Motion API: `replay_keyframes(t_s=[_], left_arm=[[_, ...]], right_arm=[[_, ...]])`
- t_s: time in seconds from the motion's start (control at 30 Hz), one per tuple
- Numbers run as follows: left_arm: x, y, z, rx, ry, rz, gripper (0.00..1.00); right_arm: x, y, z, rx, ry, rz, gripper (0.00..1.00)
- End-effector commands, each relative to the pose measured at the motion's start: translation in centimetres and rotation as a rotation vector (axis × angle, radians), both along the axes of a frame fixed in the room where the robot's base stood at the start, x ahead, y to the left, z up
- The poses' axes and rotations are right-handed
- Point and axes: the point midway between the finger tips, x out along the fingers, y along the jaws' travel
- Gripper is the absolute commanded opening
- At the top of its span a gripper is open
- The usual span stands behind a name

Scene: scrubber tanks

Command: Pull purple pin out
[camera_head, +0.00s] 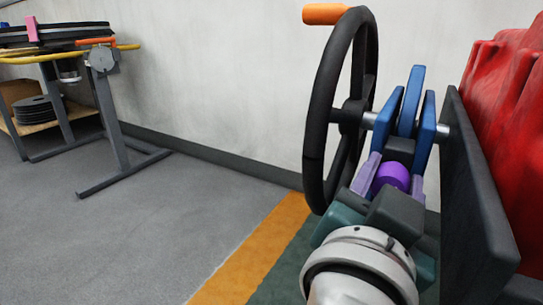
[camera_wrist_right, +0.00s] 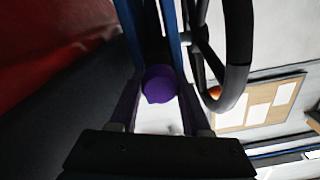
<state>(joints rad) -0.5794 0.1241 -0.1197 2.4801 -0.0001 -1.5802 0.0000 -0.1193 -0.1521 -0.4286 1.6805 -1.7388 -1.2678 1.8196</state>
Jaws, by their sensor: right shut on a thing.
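The purple pin (camera_head: 392,177) shows as a rounded purple end below the blue bracket plates (camera_head: 409,105). My right gripper (camera_head: 390,178) is at the pin, with one finger on each side of it, and is shut on it. In the right wrist view the purple pin (camera_wrist_right: 160,84) sits between the two fingers (camera_wrist_right: 160,105), against the blue plates. The far part of the pin is hidden by the bracket. My left gripper is not in view.
A black handwheel (camera_head: 318,120) with an orange handle (camera_head: 325,14) stands just left of the bracket. A dark panel (camera_head: 475,180) and a red object (camera_head: 510,90) are close on the right. The floor at left is clear up to a workbench (camera_head: 105,100).

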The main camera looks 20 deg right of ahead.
Motion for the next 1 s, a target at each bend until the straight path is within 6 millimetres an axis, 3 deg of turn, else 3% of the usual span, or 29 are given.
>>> replay_keyframes(t_s=[0.03,0.2,1.0], left_arm=[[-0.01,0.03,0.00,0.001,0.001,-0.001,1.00],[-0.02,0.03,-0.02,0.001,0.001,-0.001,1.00],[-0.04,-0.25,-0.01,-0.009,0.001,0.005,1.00]], right_arm=[[0.01,-0.01,0.00,0.000,0.000,0.000,0.19],[0.00,-0.01,0.00,0.000,0.000,0.000,0.00],[0.00,-0.02,-0.03,0.000,0.000,0.000,0.00]])
